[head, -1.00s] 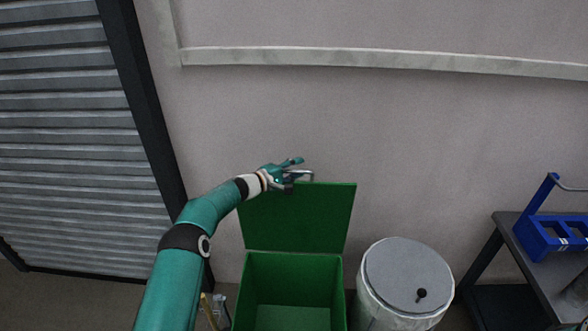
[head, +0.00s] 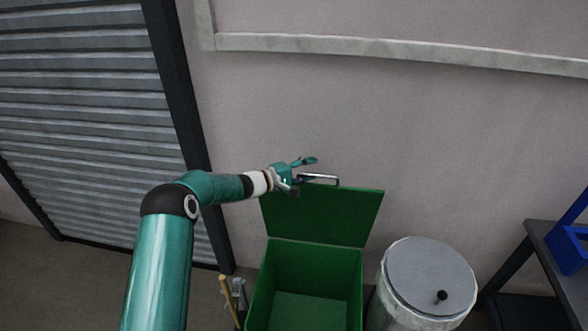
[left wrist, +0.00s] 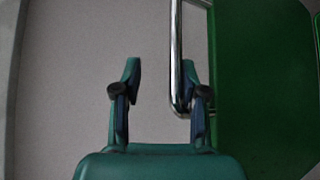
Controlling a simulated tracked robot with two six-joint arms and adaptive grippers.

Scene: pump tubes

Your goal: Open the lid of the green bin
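The green bin (head: 361,287) stands on the floor against the wall, and its empty inside shows. Its green lid (head: 335,214) is raised and leans back toward the wall. A metal handle (head: 325,179) sits at the lid's upper edge; it also shows in the left wrist view (left wrist: 176,50). My left gripper (head: 308,170) is at the handle with its fingers apart. In the left wrist view the open fingers (left wrist: 162,75) have the handle bar between them, closer to the right finger; I cannot tell whether they touch. My right gripper is not in view.
A round grey-lidded can (head: 428,278) with a black knob stands right of the bin. A dark table (head: 551,262) with a blue rack (head: 572,247) is at far right. Long-handled tools (head: 229,298) stand left of the bin. A slatted shutter (head: 90,120) fills the left.

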